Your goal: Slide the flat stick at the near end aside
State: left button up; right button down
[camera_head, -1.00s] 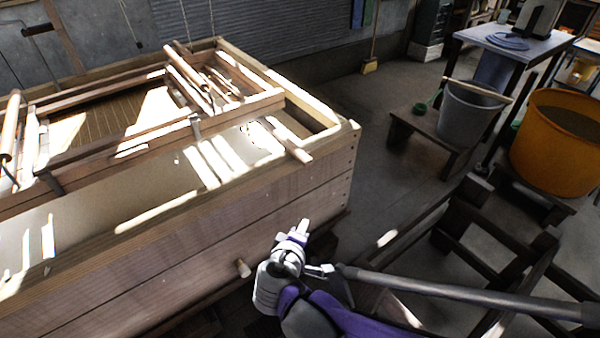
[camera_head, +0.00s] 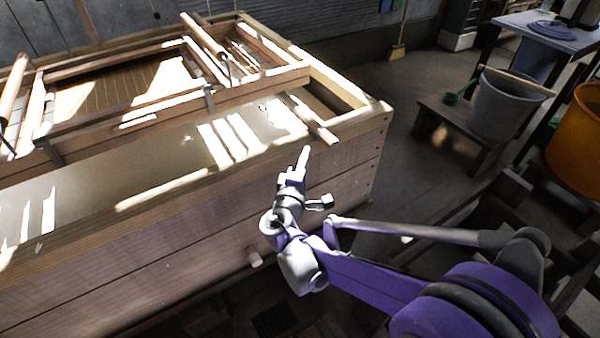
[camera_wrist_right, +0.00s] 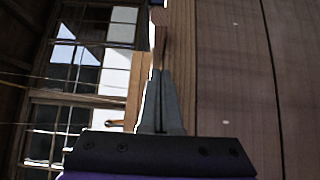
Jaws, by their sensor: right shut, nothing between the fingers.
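The flat stick (camera_head: 315,122) is a pale wooden strip at the near right end of the wooden vat. It lies across the vat's top, and its near end sticks out over the rim. My right gripper (camera_head: 303,156) is shut and empty. In the head view it shows in front of the vat's side wall, just below and left of the stick's protruding end, with a small gap in the picture. In the right wrist view the closed fingers (camera_wrist_right: 160,78) point along the vat's wooden edge. My left gripper is not in view.
A hinged wooden frame (camera_head: 150,115) rests over the vat. To the right stand a grey bucket (camera_head: 500,108) on a low stool and an orange tub (camera_head: 578,140).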

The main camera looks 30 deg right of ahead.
aim_at(322, 141)
jog(key=d, duration=0.4)
jog(key=shift+w, duration=0.15)
jog(key=shift+d, duration=0.1)
jog(key=w+d+p, duration=0.1)
jog(key=d+p, duration=0.2)
jog(key=d, duration=1.6)
jog(key=shift+w+p, duration=0.2)
jog(key=shift+p, duration=0.2)
jog(key=shift+r, duration=0.15)
